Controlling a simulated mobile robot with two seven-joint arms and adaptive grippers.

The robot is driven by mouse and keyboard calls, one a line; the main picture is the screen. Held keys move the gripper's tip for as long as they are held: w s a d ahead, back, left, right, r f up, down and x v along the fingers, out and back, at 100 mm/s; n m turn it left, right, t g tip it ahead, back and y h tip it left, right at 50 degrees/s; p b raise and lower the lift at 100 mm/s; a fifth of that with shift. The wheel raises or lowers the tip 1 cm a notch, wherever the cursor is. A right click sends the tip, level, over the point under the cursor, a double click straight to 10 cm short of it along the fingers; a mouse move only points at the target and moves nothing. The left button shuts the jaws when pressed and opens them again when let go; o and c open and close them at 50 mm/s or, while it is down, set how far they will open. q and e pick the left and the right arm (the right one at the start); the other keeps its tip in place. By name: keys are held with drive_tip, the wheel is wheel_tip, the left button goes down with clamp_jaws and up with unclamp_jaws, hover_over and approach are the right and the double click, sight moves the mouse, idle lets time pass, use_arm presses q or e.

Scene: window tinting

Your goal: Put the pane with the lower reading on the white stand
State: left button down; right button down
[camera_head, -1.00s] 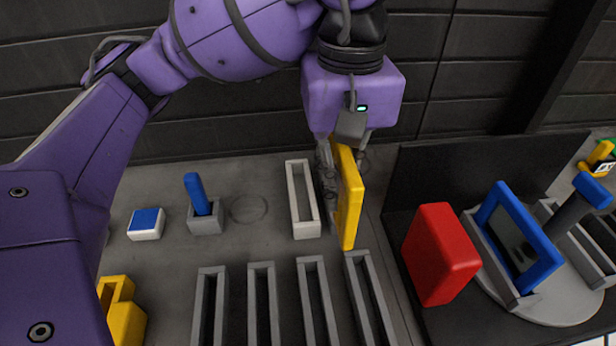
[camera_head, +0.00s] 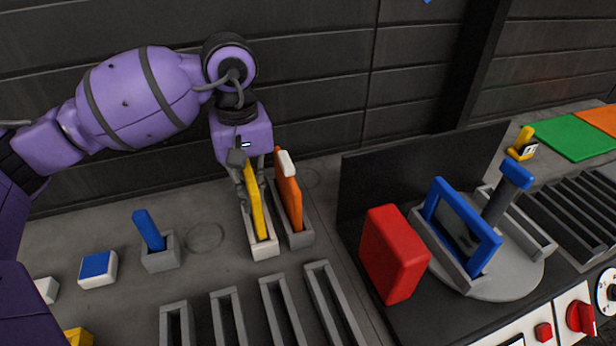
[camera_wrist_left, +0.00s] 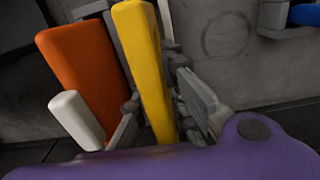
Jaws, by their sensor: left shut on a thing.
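A yellow-framed pane (camera_head: 257,212) stands edge-on in the slot of the white stand (camera_head: 264,250). My left gripper (camera_head: 250,180) is shut on this yellow pane at its upper part; the left wrist view also shows the yellow pane (camera_wrist_left: 143,65) between the fingers. An orange pane (camera_head: 288,200) with a white tab stands in a grey stand (camera_head: 300,239) just to the right; it shows in the left wrist view too (camera_wrist_left: 85,75). A blue-framed pane (camera_head: 462,230) stands in a holder on a round turntable (camera_head: 510,280). No reading is legible. My right gripper is not in view.
A red block (camera_head: 394,254) stands left of the turntable, before a dark upright panel (camera_head: 400,170). Several empty grey slots (camera_head: 230,315) line the front. A blue handle (camera_head: 148,230) and a blue-topped white block (camera_head: 97,268) are at left.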

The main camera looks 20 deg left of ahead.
sight(247, 166)
use_arm(q)
drive_tip(key=shift+f, duration=1.8)
drive_tip(key=c, duration=1.8)
unclamp_jaws()
drive_tip(key=shift+r, duration=0.1)
drive_tip(key=shift+o, duration=0.2)
wheel_tip(247, 166, up, 12)
drive_tip(key=shift+r, duration=0.2)
drive_tip(key=shift+s, duration=0.1)
